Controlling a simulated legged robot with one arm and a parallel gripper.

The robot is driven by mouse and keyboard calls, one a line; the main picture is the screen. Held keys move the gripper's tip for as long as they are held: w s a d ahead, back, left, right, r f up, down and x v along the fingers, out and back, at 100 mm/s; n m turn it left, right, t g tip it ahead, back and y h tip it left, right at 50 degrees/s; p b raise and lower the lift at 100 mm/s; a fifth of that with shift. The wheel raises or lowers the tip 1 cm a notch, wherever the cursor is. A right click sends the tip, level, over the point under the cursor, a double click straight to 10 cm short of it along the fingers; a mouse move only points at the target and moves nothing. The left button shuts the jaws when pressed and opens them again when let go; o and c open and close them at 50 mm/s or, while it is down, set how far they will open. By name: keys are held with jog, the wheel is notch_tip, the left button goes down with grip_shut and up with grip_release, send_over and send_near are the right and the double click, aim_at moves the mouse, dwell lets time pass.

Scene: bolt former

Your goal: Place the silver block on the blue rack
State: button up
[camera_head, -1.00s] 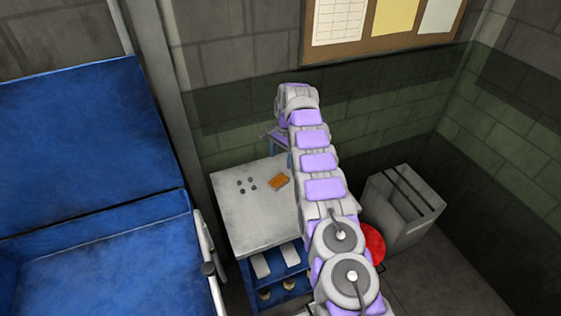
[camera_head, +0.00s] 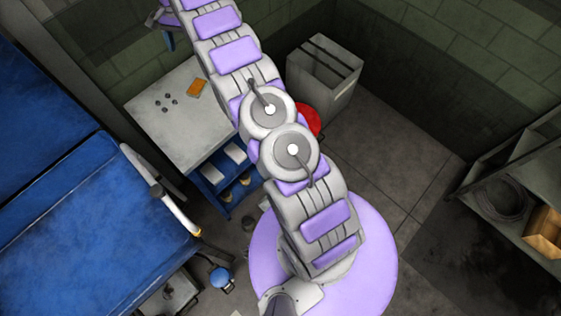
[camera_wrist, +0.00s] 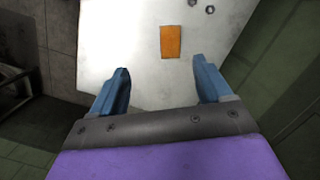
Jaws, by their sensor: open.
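My gripper (camera_wrist: 160,65) is open and empty, its two blue fingers spread above the grey top of a table. No silver block can be picked out with certainty. A blue rack (camera_head: 206,187) of shelves sits under the table top in the head view. Two pale blocky things, one at the front (camera_head: 211,173) and one behind it (camera_head: 235,151), show at its upper level, and their kind is unclear. My arm hides part of the table and rack.
On the table top (camera_head: 185,125) lie an orange piece (camera_head: 197,88), also in the wrist view (camera_wrist: 170,42), and several small dark nuts (camera_head: 167,103). A grey bin (camera_head: 322,75) and a red round thing (camera_head: 308,122) stand right of the table. A blue machine (camera_head: 90,235) stands left.

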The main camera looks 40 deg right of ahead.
jog(key=s+a+r+n, duration=0.1)
jog(key=s+r+n, duration=0.2)
jog(key=s+r, duration=0.65)
jog(key=s+a+r+n, duration=0.15)
jog(key=s+r, duration=0.35)
jog(key=s, duration=0.9)
jog(key=s+f+n, duration=0.2)
jog(key=s, duration=1.3)
jog(key=s+d+f+n+h, duration=0.1)
jog(key=s+f+n, duration=0.1)
jog(key=s, duration=1.3)
jog(key=shift+f+n+g, duration=0.3)
jog(key=shift+n, duration=0.35)
